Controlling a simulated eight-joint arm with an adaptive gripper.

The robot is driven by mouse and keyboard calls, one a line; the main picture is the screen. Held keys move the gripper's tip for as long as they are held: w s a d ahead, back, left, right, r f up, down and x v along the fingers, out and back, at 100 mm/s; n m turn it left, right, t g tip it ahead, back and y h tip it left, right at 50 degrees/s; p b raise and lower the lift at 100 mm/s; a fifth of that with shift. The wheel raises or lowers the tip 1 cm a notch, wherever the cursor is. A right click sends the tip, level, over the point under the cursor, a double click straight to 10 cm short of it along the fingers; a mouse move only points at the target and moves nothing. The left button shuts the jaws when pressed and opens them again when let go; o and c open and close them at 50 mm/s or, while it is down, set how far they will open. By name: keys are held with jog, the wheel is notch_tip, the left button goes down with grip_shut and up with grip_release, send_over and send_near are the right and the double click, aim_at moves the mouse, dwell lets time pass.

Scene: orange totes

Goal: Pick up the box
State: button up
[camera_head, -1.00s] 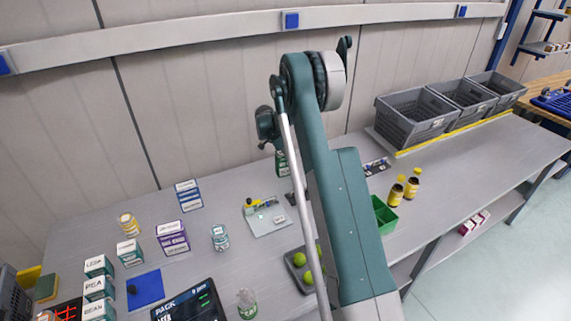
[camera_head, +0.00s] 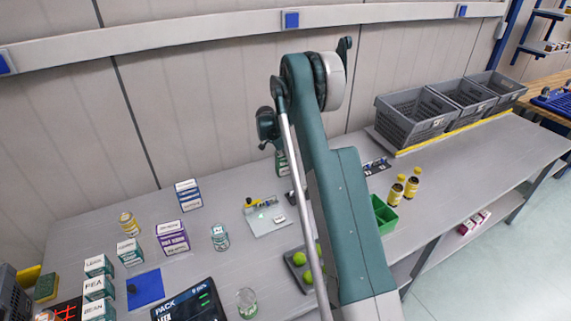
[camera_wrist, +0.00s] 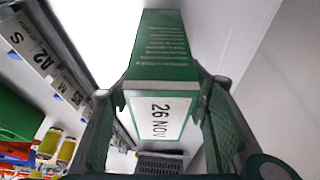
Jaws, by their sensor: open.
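In the wrist view a green and white box (camera_wrist: 163,50) with a "26 NOV" label stands between the two fingers of my gripper (camera_wrist: 160,92). The fingers are open, one on each side of the box; I cannot tell whether either touches it. In the head view a green and white box (camera_head: 282,164) shows partly behind my arm, close to the back wall. It seems to be the same box. My arm hides most of my gripper there.
Left on the grey table (camera_head: 225,192) are a purple box (camera_head: 172,238), a blue box (camera_head: 188,195) and several green boxes. A green bin (camera_head: 383,215) and two yellow bottles (camera_head: 404,188) stand right of my arm. Grey crates (camera_head: 413,118) line the back right.

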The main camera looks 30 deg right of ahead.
aim_at(293, 149)
jog(key=shift+f+b, duration=0.25)
jog(key=shift+b, duration=0.05)
dwell(0.4)
jog(key=c, duration=1.1)
jog(key=shift+r, duration=0.15)
jog(key=shift+r+p, duration=0.4)
jog(key=shift+p, duration=0.1)
notch_tip(293, 149, up, 10)
jog(key=shift+f+b, duration=0.25)
jog(key=shift+b, duration=0.05)
